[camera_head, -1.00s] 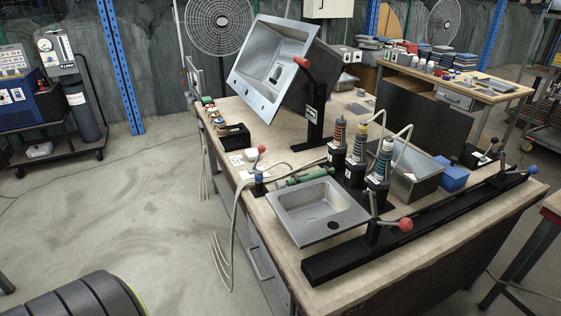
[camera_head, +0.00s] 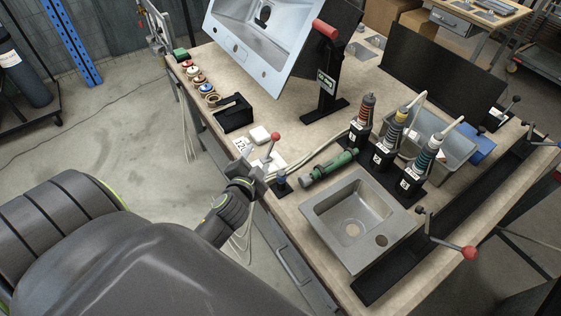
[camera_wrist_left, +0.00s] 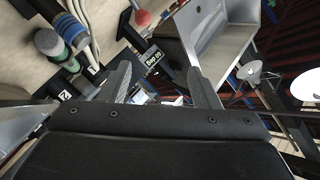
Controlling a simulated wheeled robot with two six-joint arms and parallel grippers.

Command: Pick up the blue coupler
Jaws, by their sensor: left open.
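A small dark-blue upright piece (camera_head: 281,182) on a black base stands near the left edge of the bench, left of the green cylindrical tool (camera_head: 330,167). It may be the blue coupler, but it is too small to be sure. A disc with a blue centre (camera_head: 206,88) also sits in the row at the far left edge. My left gripper (camera_head: 254,176) is open and empty just left of the blue piece, apart from it as far as I can see. Its two fingers (camera_wrist_left: 160,85) show in the wrist view with nothing between them. My right gripper is not in view.
A larger sink (camera_head: 265,65) is tilted on a black stand. A black box (camera_head: 233,113) sits at left.

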